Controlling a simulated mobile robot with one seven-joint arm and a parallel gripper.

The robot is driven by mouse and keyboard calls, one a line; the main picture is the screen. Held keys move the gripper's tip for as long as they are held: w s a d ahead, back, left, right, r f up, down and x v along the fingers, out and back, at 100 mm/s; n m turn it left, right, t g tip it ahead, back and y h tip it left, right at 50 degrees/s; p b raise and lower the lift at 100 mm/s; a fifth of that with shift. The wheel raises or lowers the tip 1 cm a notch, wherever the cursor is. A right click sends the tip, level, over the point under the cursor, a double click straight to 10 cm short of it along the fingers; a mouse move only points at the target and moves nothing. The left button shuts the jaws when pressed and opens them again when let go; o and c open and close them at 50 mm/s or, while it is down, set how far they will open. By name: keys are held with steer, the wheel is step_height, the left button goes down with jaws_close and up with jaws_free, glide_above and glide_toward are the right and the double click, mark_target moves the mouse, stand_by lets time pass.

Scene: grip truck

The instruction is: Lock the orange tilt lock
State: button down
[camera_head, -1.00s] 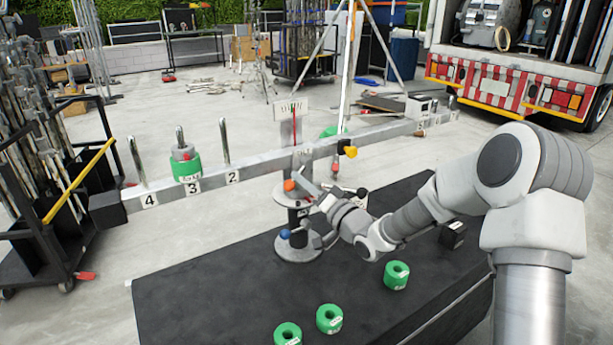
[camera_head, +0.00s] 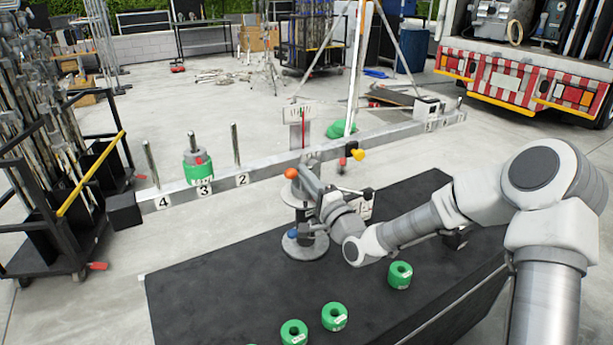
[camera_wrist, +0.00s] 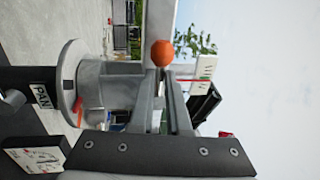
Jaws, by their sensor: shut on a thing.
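The orange tilt lock (camera_head: 292,173) shows as a round orange knob on the grey head of the central stand, below the long metal beam (camera_head: 270,172). In the wrist view the knob (camera_wrist: 163,53) sits at the tips of my gripper (camera_wrist: 164,76). In the head view my gripper (camera_head: 302,174) reaches it from the lower right. A blue knob (camera_head: 293,234) sits lower on the stand's base (camera_head: 305,247).
A yellow knob (camera_head: 357,154) is on the beam right of the stand. A green weight (camera_head: 199,172) sits on the beam at peg 3. Several green rings, one here (camera_head: 400,274), lie on the black table (camera_head: 220,290). A PAN label (camera_wrist: 40,95) shows on the stand.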

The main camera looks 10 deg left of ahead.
stand_by(0.5)
steer(key=c, duration=0.9)
jaws_free()
steer(key=shift+s, duration=0.15)
steer(key=p+v, duration=0.1)
steer(key=v, duration=1.6)
steer(key=shift+s, duration=0.15)
